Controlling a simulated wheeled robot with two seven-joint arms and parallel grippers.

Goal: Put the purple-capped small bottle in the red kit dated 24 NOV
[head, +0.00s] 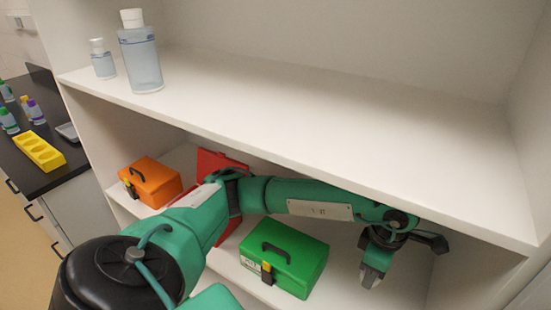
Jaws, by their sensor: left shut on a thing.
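A purple-capped small bottle (35,110) stands on the black counter at the far left, among other small bottles. A red kit (222,161) on the lower shelf has its lid raised. My left arm crosses in front of it and hides most of its body and any date. My left gripper (371,277) points down over the lower shelf, right of the green kit and well to the right of the red kit. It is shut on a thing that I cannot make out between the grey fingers. My right gripper is out of view.
A shut green kit (300,257) and an orange kit (152,179) stand on the lower shelf. The upper shelf (300,120) is close above my arm and holds two white-capped bottles (140,60). A yellow rack (40,151) lies on the counter.

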